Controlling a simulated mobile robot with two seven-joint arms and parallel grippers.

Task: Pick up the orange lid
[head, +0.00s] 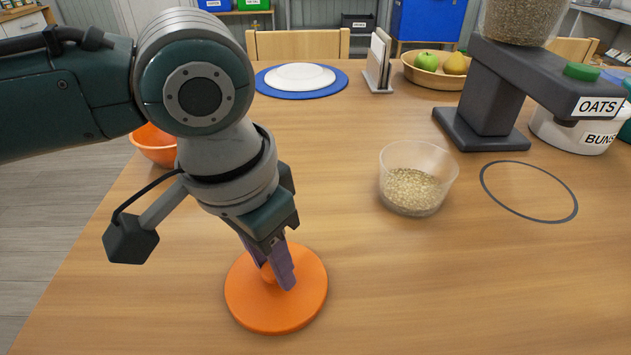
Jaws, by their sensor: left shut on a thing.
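The orange lid (276,311) is a flat round disc with a small knob in its middle, near the front of the wooden table in the head view. My left gripper (276,276) points down over it and is shut on the lid's knob. The fingers hide part of the knob. The lid looks flat on or very close to the table; I cannot tell whether it touches. My right gripper is not in view.
An orange bowl (155,146) sits partly behind my left arm. A clear cup of oats (414,189) stands right of centre, beside a ring marking (529,191) and the OATS dispenser (490,105). A blue plate (268,87) and fruit bowl (428,77) stand at the back. The front right table is clear.

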